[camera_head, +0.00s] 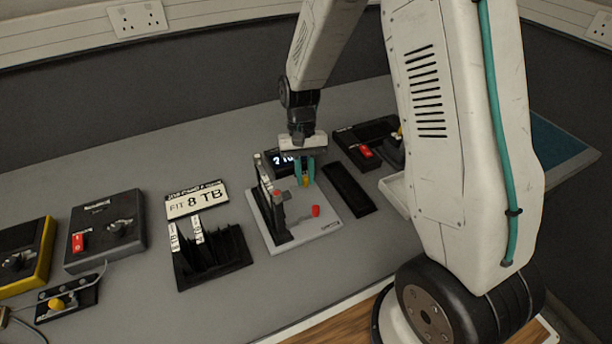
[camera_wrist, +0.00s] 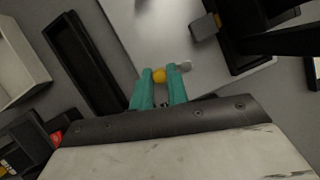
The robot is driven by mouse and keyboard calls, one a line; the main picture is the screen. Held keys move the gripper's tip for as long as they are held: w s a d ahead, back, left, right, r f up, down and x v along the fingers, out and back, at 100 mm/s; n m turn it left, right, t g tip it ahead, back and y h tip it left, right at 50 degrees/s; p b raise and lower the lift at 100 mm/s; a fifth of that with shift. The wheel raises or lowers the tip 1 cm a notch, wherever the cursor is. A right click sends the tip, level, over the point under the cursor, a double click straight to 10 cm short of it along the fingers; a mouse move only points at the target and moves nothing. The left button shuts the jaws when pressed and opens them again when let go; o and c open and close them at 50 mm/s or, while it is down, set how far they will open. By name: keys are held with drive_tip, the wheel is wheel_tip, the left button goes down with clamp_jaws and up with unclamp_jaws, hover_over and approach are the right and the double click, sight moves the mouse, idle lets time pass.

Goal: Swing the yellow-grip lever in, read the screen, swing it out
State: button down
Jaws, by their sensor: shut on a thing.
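The yellow-grip lever (camera_head: 306,181) stands on a light grey plate (camera_head: 312,240); its yellow knob also shows in the wrist view (camera_wrist: 159,75). My gripper (camera_head: 305,172) has teal fingers, which also show in the wrist view (camera_wrist: 159,88), shut around the yellow knob. A black upright with cards or modules (camera_head: 268,205) stands on the plate's left side. A red-grip lever (camera_head: 315,211) lies toward the plate's front right. The small dark screen (camera_head: 286,158) behind the plate shows pale digits, partly hidden by my gripper; I cannot read the whole reading.
A black slotted rack (camera_head: 212,258) and a sign reading "FIT 8 TB" (camera_head: 196,200) stand left of the plate. An empty black tray (camera_head: 350,190) lies close on the right. Control boxes with red switches (camera_head: 106,230) stand at far left and behind right.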

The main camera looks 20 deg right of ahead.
drive_tip(key=n, duration=0.2)
drive_tip(key=w+n+h, duration=0.1)
drive_tip(key=n+h, duration=0.1)
drive_tip(key=n, duration=0.1)
drive_tip(key=shift+w+a+n, duration=0.25)
drive_tip(key=shift+w+n, duration=0.05)
drive_tip(key=shift+w, duration=0.05)
drive_tip(key=shift+w+a+n+t+h, duration=0.15)
drive_tip(key=shift+n+h, duration=0.15)
drive_tip(key=shift+n, duration=0.45)
drive_tip(key=shift+w+a+n+t+h, duration=0.1)
drive_tip(key=shift+w+n+h, duration=0.15)
drive_tip(key=shift+n, duration=0.45)
drive_tip(key=shift+w+a+n+t+h, duration=0.15)
drive_tip(key=shift+n+h, duration=0.2)
drive_tip(key=shift+n, duration=0.4)
drive_tip(key=c, duration=1.4)
unclamp_jaws()
drive_tip(key=shift+o, duration=0.2)
drive_tip(key=shift+r, duration=0.1)
drive_tip(key=v, duration=0.7)
drive_tip(key=shift+r, duration=0.3)
drive_tip(key=shift+w+a, duration=0.1)
drive_tip(key=shift+w, duration=0.05)
